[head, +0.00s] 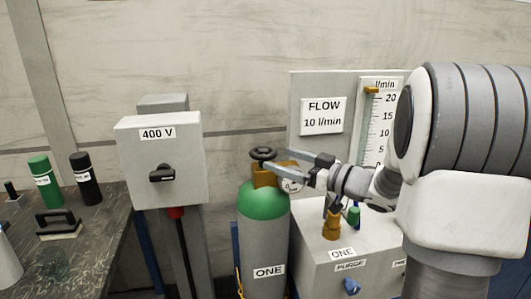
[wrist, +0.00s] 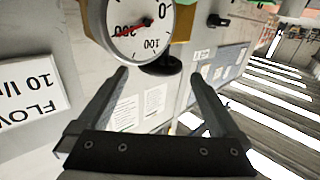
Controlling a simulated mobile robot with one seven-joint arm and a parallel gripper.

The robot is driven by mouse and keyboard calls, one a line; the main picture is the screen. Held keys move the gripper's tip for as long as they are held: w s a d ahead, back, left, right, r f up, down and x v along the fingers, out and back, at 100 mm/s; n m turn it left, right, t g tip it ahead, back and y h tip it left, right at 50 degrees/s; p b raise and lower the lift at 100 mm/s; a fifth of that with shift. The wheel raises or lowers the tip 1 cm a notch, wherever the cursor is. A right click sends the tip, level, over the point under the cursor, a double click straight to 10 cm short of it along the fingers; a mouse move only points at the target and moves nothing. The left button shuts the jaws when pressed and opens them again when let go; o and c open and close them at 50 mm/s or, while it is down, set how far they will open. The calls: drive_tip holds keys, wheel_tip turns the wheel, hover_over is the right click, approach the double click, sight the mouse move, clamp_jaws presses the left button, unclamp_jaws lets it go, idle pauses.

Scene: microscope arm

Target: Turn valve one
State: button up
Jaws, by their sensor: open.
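The gas cylinder marked ONE (head: 265,235) is grey with a green shoulder and stands upright. On top is a brass valve body (head: 263,177) with a black handwheel (head: 263,153). My gripper (head: 283,160) is open and empty, with its fingers pointing left at the handwheel from its right. In the wrist view, the handwheel (wrist: 161,67) shows as a dark disc in line with the gap between the open fingertips. Contact cannot be told. A round pressure gauge (wrist: 137,27) fills the top of the wrist view; its red needle points near 200. My fingers partly cover it in the head view.
A 400 V switch box (head: 160,160) stands left of the cylinder. A grey cabinet (head: 322,262) marked ONE and PURGE carries brass fittings and a blue knob (head: 351,287). A flow board (head: 322,88) stands behind. A dark bench (head: 95,240) with bottles is far left.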

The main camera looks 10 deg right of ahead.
drive_tip(key=v, duration=0.8)
drive_tip(key=shift+s, duration=0.2)
idle(0.4)
drive_tip(key=m+t+h+b, duration=0.45)
drive_tip(key=h+b, duration=0.25)
drive_tip(key=b, duration=0.2)
approach(263, 149)
drive_tip(key=shift+m+g, duration=0.35)
drive_tip(key=b+x, duration=0.1)
drive_tip(key=x, duration=0.2)
drive_tip(key=b+x, duration=0.1)
drive_tip(key=x, duration=0.2)
drive_tip(key=b+x, duration=0.1)
drive_tip(key=x, duration=0.3)
drive_tip(key=shift+r+b, duration=0.3)
drive_tip(key=shift+b, duration=0.1)
drive_tip(key=shift+c, duration=0.2)
